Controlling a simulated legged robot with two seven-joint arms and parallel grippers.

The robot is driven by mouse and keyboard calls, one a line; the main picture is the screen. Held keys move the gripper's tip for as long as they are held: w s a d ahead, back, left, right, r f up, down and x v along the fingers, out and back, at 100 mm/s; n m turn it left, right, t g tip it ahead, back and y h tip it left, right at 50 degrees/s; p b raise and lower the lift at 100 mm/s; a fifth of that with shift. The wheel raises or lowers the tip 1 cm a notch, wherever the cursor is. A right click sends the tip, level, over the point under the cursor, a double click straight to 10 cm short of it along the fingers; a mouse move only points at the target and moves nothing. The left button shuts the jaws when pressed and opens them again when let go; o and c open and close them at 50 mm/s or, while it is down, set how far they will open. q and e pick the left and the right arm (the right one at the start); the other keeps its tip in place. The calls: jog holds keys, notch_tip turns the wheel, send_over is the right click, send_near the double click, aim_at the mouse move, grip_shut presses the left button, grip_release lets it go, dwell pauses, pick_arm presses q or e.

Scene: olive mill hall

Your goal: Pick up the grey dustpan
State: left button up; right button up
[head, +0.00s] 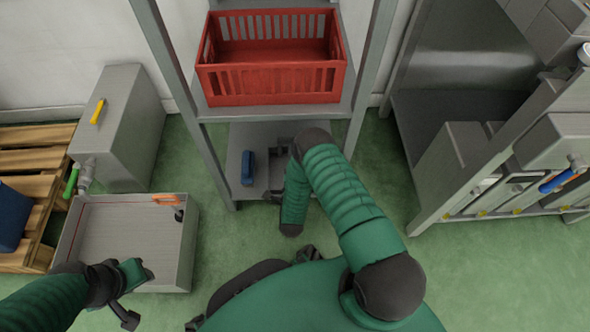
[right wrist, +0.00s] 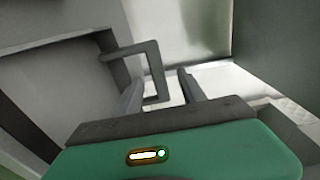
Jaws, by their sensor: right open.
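The grey dustpan (right wrist: 60,75) fills the left of the right wrist view, with a square loop handle (right wrist: 156,60) standing out from it. My right gripper (right wrist: 162,86) is open, and the handle's lower end shows between its two fingers. I cannot tell whether they touch it. In the head view my right arm reaches down to the low shelf and hides most of the dustpan and the gripper. My left gripper (head: 142,296) is open and empty, in front of the grey bin at lower left.
A blue object (head: 247,168) stands on the low shelf (head: 238,140). A red crate (head: 270,83) sits on the shelf above. Rack posts flank the opening. A grey bin (head: 180,262) and a grey cabinet (head: 125,140) stand left; a metal rack (head: 440,200) stands right.

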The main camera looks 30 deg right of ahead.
jog(key=x, duration=0.1)
jog(key=b+x, duration=0.1)
jog(key=x, duration=0.1)
jog(key=shift+w+d+f, duration=0.15)
jog(key=shift+d+f, duration=0.05)
jog(key=shift+d, duration=0.05)
jog(key=b+x, duration=0.5)
jog(key=shift+w+d+f, duration=0.1)
jog(key=shift+f, duration=0.3)
jog(key=shift+w+d+r, duration=0.15)
jog(key=shift+r, duration=0.1)
jog(key=c, duration=0.9)
grip_shut()
